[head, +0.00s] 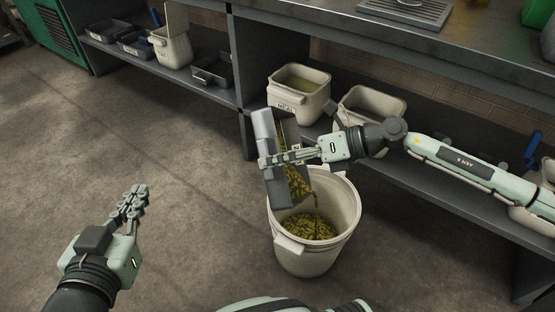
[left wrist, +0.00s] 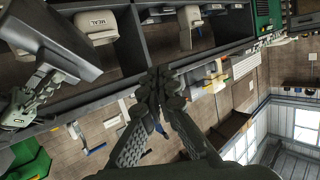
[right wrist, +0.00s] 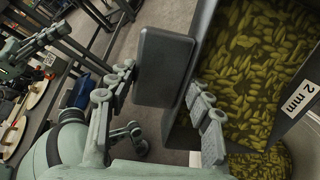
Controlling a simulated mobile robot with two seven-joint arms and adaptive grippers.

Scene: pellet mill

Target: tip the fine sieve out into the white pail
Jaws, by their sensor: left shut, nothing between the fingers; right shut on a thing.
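The fine sieve (head: 264,125) is a grey box, tipped steeply over the white pail (head: 288,254). The right wrist view shows its "2 mm" label (right wrist: 293,108) and many yellow-green pellets (right wrist: 245,60) inside. Pellets spill from its low side into the pail, where a heap (head: 308,226) lies. My right gripper (head: 268,160) is shut on the sieve, at its grey handle block (right wrist: 165,65). My left gripper (head: 135,196) is shut and empty, apart at the left above the floor; its closed fingers (left wrist: 160,88) show in the left wrist view.
A cream bin marked MEAL (head: 299,108) and another cream bin (head: 348,124) stand on the low shelf behind the pail. The grey bench (head: 400,32) runs above them. Dark trays (head: 212,72) lie on the shelf further left. The floor (head: 170,140) at left is clear.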

